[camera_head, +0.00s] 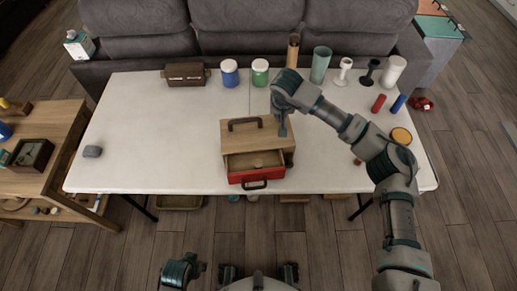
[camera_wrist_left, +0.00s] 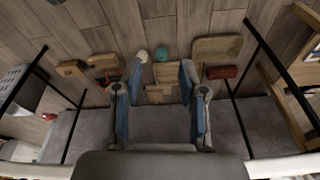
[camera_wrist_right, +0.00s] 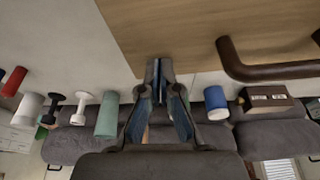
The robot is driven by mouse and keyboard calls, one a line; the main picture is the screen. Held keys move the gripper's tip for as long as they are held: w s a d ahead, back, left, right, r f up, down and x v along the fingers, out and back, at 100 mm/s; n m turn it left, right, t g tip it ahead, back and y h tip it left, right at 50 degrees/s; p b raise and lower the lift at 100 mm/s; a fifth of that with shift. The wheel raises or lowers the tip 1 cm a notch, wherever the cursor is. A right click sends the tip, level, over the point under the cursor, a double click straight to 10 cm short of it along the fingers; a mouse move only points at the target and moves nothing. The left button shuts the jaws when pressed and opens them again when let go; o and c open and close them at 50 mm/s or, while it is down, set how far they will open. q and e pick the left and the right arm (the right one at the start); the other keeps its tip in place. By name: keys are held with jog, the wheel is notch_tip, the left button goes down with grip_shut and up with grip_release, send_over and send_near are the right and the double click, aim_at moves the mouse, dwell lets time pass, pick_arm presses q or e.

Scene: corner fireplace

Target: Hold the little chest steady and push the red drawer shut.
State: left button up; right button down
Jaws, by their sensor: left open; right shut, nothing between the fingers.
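The little wooden chest (camera_head: 250,139) stands on the white table, with a dark handle (camera_head: 245,123) on top. Its red drawer (camera_head: 256,179) sticks out at the front, towards me, and its inside shows. My right gripper (camera_head: 283,130) is shut and empty, pointing down at the right part of the chest's top. In the right wrist view, its fingertips (camera_wrist_right: 160,66) overlap the wooden top, beside the handle (camera_wrist_right: 265,68); I cannot tell whether they touch. My left gripper (camera_wrist_left: 160,75) is open and empty in the left wrist view, where the chest does not show.
The white table (camera_head: 150,150) has free room left and right of the chest. A grey lump (camera_head: 92,151) lies at left. A dark box (camera_head: 185,74), jars and cups line the back edge. Red (camera_head: 379,103) and blue (camera_head: 398,104) cylinders stand at right. A side table (camera_head: 60,150) is at left.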

jog(key=shift+a+f, duration=0.35)
jog(key=shift+a, duration=0.25)
pick_arm(q)
jog(key=shift+s+f, duration=0.1)
jog(key=shift+f, duration=0.2)
pick_arm(e)
jog(key=shift+d+f, duration=0.25)
jog(key=shift+d, duration=0.3)
